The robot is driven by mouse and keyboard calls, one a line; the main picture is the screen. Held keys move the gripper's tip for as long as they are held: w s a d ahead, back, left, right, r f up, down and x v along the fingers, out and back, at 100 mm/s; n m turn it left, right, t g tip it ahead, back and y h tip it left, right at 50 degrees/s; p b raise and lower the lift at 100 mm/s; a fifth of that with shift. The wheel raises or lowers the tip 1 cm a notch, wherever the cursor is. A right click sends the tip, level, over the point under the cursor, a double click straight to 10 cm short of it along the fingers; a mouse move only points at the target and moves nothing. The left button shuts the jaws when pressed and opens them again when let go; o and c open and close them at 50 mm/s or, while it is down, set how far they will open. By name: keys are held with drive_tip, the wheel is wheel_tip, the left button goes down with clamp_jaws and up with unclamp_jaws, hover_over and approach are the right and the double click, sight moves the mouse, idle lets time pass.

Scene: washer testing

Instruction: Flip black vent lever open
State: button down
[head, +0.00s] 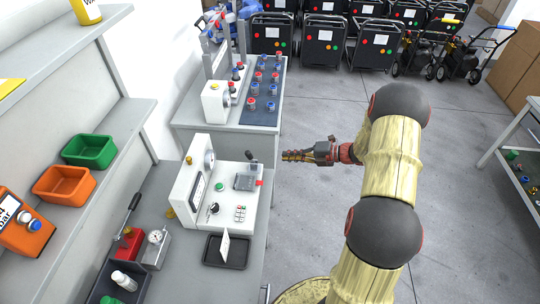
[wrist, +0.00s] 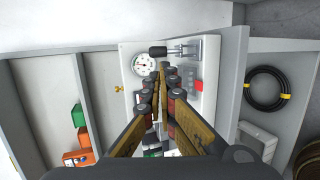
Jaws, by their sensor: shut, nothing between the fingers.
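The white test machine (head: 190,185) stands on the near bench. A black-handled lever (head: 250,156) stands up at its right end, above a grey metal block; this appears to be the vent lever. In the wrist view the black handle (wrist: 158,50) lies level, joined to a metal fitting (wrist: 183,49). My gripper (head: 284,156) is to the right of the lever, apart from it, at about its height and pointing left. In the wrist view the fingers (wrist: 165,72) are shut and empty, with their tips just below the handle in the picture. They hide part of the machine's face.
A round gauge (wrist: 144,66) is beside the fingers. A red piece (head: 260,183) is by the grey block. A black tray (head: 212,256) lies in front of the machine. A second bench (head: 195,112) with red and blue parts stands behind. Open floor is to the right.

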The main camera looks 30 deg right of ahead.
sight(252, 156)
drive_tip(key=b+x, duration=0.1)
drive_tip(key=x, duration=1.2)
drive_tip(key=shift+w+a+f, duration=0.1)
drive_tip(key=shift+a, duration=0.1)
drive_tip(key=shift+a+p, duration=0.1)
drive_tip(key=shift+p, duration=0.2)
drive_tip(key=shift+w+g, duration=0.1)
drive_tip(key=shift+g, duration=0.2)
